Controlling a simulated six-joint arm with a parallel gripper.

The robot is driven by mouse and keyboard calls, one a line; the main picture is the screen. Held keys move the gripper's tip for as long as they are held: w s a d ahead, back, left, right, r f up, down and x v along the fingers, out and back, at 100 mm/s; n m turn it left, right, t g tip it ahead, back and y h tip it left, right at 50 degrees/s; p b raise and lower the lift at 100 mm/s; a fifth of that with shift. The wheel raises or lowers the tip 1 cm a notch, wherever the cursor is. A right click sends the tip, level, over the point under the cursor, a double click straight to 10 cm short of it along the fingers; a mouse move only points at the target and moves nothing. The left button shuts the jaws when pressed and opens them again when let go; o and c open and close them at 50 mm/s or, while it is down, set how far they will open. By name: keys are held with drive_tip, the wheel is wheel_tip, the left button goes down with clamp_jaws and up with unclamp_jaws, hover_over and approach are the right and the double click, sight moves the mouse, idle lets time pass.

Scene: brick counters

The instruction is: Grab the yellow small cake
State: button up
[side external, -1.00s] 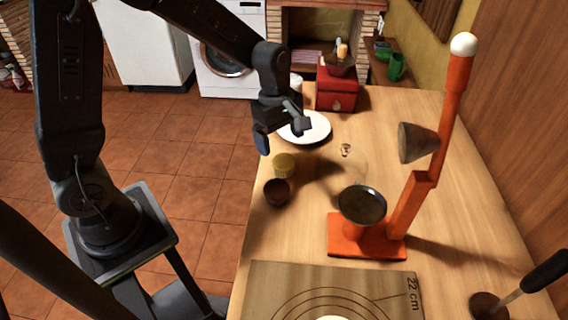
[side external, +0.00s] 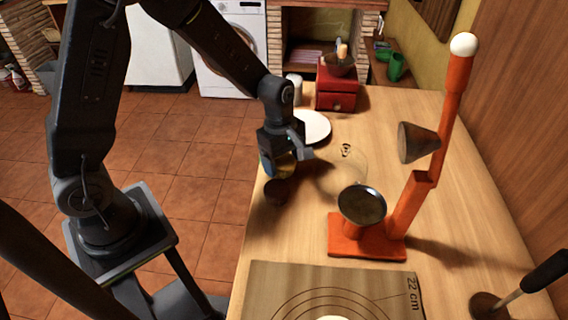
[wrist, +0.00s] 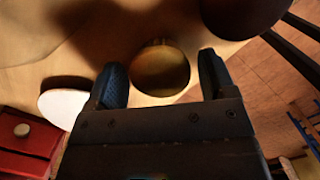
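The small yellow cake (wrist: 160,72) is round and sits on the wooden counter. In the wrist view it lies between the two spread fingers of my gripper (wrist: 162,62), with a gap on each side. In the side view my gripper (side external: 286,158) is low over the yellow cake (side external: 285,168) and hides much of it. My gripper is open. How far down the fingers reach beside the cake is hard to tell.
A dark brown small cake (side external: 277,192) stands close by, nearer the camera. A white plate (side external: 316,127) and a red box (side external: 336,97) are behind. An orange stand (side external: 405,215) with a metal bowl (side external: 362,204) is to the right.

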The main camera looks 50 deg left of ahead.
drive_tip(key=c, duration=0.7)
drive_tip(key=shift+c, duration=0.2)
